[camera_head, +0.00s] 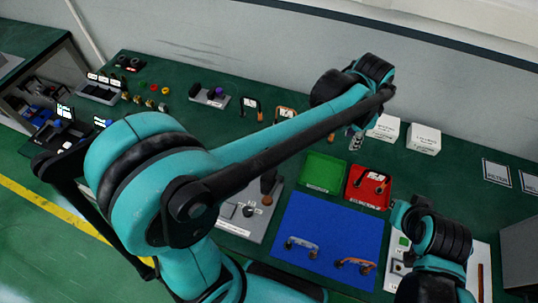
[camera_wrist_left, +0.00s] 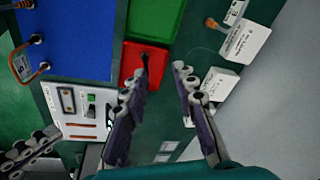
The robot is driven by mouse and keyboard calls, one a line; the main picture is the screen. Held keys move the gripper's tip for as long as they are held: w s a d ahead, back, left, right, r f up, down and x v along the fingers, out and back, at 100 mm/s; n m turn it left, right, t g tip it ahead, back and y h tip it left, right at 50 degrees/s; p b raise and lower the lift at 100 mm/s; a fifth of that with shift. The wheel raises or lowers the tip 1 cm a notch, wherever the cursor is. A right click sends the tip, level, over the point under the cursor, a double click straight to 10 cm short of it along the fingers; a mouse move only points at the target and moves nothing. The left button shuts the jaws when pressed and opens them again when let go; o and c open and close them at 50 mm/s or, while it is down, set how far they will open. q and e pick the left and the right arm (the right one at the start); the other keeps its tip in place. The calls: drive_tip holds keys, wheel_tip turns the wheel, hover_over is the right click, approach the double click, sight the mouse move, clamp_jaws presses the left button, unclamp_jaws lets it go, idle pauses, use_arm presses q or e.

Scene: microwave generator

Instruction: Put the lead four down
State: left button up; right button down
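My left gripper (camera_head: 355,140) hangs past the far side of the red tray (camera_head: 355,198), near two white boxes. In the left wrist view its fingers (camera_wrist_left: 160,80) are apart with nothing between them. Dark and orange leads (camera_head: 372,182) lie in the red tray. Two more leads, one greyish (camera_head: 301,245) and one orange (camera_head: 355,264), lie on the blue mat (camera_head: 325,228). I cannot read which lead is four. My right arm is at lower right; its gripper (camera_wrist_left: 30,150) shows partly in the left wrist view, its opening unclear.
An empty green tray (camera_head: 322,172) adjoins the red one. White boxes (camera_head: 423,139) stand behind. More leads (camera_head: 250,104) stand at the back. A grey panel (camera_head: 246,222) lies left of the mat, and a white panel with switches (camera_head: 402,245) right of it.

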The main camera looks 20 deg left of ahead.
use_arm(q)
drive_tip(key=s+a+n+t, duration=0.2)
drive_tip(key=s+a+n, duration=0.4)
drive_tip(key=a, duration=0.4)
drive_tip(key=s+a+f+n+t, duration=0.1)
drive_tip(key=s+a+n+t, duration=0.2)
drive_tip(key=s+a+n, duration=0.3)
drive_tip(key=s+a, duration=0.3)
drive_tip(key=a, duration=0.1)
drive_tip(key=shift+f+y, duration=0.25)
drive_tip(key=shift+y, duration=0.15)
drive_tip(key=shift+a, duration=0.1)
wheel_tip(320, 180, down, 7)
drive_tip(key=b, duration=0.7)
drive_tip(key=shift+f, duration=0.15)
